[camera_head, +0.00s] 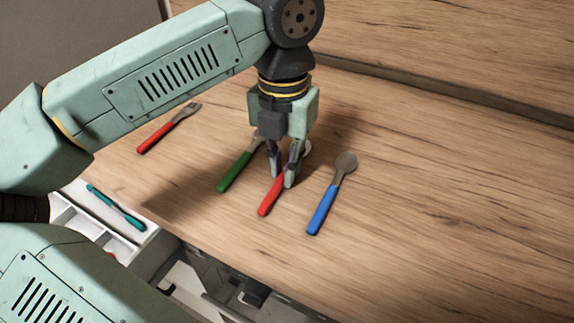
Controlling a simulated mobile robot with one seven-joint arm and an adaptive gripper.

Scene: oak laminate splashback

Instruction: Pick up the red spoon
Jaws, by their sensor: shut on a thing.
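The red-handled spoon (269,199) lies on the wooden counter in the head view, between a green-handled utensil and a blue-handled spoon. My gripper (282,179) points down over it, with its fingers shut on the red handle near its upper part. The metal end of the red spoon is mostly hidden behind the fingers; a little of it shows at their right. I cannot tell whether the spoon is touching the counter or slightly lifted.
A green-handled utensil (234,172) lies close on the left and a blue-handled spoon (323,208) close on the right. A red-handled fork (155,136) lies further left. An open drawer with a white tray (88,226) holding a teal-handled utensil (114,206) is below the counter edge. The right counter is clear.

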